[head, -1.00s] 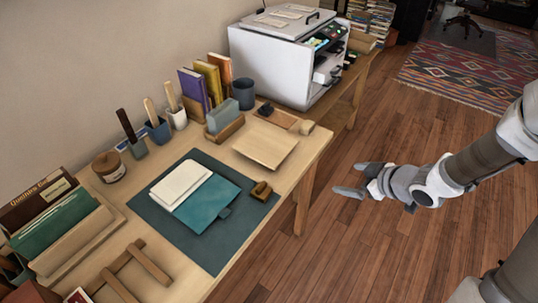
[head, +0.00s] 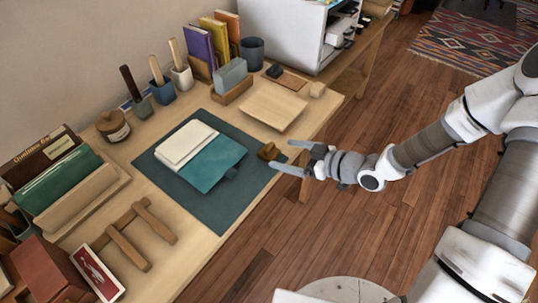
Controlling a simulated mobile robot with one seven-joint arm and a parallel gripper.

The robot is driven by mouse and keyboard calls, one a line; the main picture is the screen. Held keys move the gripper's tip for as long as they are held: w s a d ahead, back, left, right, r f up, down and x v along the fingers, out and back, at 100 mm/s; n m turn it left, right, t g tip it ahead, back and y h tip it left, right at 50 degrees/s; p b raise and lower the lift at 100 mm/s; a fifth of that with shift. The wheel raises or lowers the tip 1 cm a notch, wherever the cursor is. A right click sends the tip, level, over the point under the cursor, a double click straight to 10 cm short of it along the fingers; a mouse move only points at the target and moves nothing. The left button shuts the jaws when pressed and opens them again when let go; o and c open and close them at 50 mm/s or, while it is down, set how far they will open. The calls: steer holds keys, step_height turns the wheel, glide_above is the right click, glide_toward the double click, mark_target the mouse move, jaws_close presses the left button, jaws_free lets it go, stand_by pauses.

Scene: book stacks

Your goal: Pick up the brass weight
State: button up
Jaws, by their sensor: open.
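A small brass-brown block, which looks like the brass weight (head: 267,152), sits at the right edge of the dark teal desk mat (head: 225,206), near the desk's front edge. My gripper (head: 281,155) is open and empty, its two fingers pointing left toward the block. In this view the fingertips are just right of the block. I cannot tell how high they are above the desk or whether they touch it.
A teal folder with white paper (head: 212,163) lies on the mat, left of the block. A wooden tray (head: 274,106) lies behind it. A wooden rack (head: 128,238) and a red box (head: 47,272) stand at the lower left. Open floor lies right of the desk.

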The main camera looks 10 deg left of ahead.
mark_target(271, 151)
steer(key=shift+x, duration=0.95)
steer(key=shift+w+d+f+b+x, duration=0.15)
steer(key=shift+b+x, duration=0.25)
steer(key=shift+x, duration=0.95)
steer(key=shift+w+d+f+b+x, duration=0.1)
steer(key=shift+b+x, duration=0.3)
steer(key=shift+x, duration=1)
jaws_close()
